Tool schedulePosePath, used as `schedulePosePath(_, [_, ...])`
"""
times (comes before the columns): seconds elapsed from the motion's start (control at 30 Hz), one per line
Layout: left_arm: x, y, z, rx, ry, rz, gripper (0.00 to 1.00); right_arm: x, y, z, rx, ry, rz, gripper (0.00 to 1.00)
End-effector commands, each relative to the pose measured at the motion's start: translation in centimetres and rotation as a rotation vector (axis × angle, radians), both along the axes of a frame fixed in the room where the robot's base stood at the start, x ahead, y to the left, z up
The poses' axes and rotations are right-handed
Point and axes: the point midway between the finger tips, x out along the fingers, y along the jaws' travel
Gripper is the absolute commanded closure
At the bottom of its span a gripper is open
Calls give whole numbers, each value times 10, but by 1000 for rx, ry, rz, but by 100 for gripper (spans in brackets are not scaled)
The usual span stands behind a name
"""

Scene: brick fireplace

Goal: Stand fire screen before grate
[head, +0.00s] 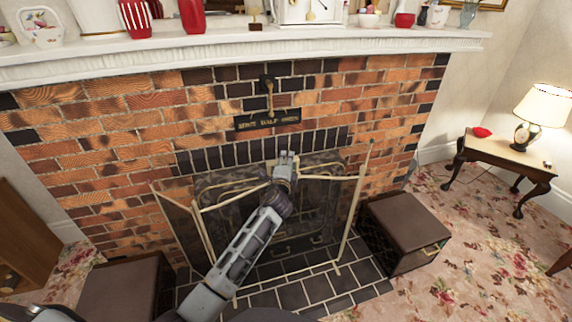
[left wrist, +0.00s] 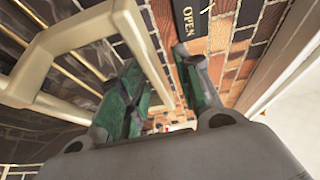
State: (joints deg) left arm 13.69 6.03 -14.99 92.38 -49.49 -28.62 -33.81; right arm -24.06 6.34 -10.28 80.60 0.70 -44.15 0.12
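The fire screen (head: 348,220) is a folding mesh screen with a pale brass frame. It stands upright on the dark tiled hearth, its side panels angled. The grate (head: 292,245) is behind it in the fireplace, mostly hidden by mesh and my arm. My left gripper (head: 285,160) is at the screen's top middle. In the left wrist view, its green-dark fingers (left wrist: 160,90) are parted. The screen's pale frame (left wrist: 60,55) is close beside the left finger, and one bar runs behind the gap. I cannot tell whether they touch. My right gripper is not in view.
Brown-topped boxes stand at the hearth's right (head: 405,220) and left (head: 120,290) ends. A white mantel (head: 250,45) with ornaments runs above. A side table (head: 500,155) with a lamp is at right. Floral carpet (head: 490,255) is open at the lower right.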

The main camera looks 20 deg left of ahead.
Motion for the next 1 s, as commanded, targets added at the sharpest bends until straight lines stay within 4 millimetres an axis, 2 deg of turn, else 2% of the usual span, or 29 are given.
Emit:
schedulePosePath(0.37, [-17, -3, 4, 1, -7, -2, 66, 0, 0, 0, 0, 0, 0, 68])
schedulePosePath(1.0, [-79, -12, 7, 0, -9, -2, 66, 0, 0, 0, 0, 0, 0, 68])
